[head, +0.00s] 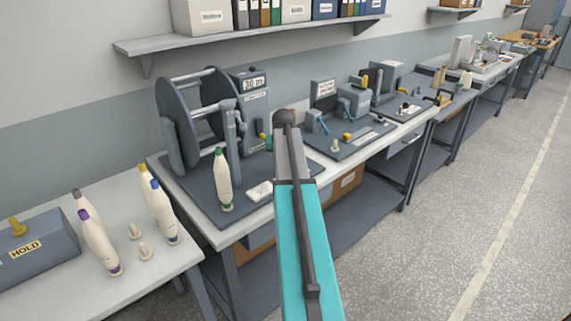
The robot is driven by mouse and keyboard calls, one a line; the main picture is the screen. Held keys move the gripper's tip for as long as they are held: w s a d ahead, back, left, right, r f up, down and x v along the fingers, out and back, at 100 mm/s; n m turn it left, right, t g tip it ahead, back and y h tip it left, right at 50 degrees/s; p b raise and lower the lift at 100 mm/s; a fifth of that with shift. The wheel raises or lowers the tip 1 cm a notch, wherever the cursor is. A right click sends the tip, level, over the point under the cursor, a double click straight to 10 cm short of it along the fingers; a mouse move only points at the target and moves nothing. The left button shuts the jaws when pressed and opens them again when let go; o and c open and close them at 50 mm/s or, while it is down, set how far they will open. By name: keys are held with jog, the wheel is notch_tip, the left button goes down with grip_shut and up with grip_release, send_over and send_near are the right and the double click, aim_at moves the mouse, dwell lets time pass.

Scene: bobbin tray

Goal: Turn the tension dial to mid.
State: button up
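I cannot make out which part is the tension dial, and no dial setting can be read. A winding machine with a large dark reel (182,125) stands on the nearer part of the long bench. Beside it is a grey box (247,84) with a display that seems to read 30 m. Further along, grey devices (354,103) carry small blue and yellow handles. My arm rises through the middle of the picture and hides part of the bench. My gripper's fingers do not show, so I cannot see what they touch.
A cream bobbin (223,180) stands before the reel, near a small white block (260,192). The near left table (75,290) holds several bobbins, small pegs and a grey HOLD box (35,245). A shelf (250,35) hangs above. The floor at right (450,220) is clear.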

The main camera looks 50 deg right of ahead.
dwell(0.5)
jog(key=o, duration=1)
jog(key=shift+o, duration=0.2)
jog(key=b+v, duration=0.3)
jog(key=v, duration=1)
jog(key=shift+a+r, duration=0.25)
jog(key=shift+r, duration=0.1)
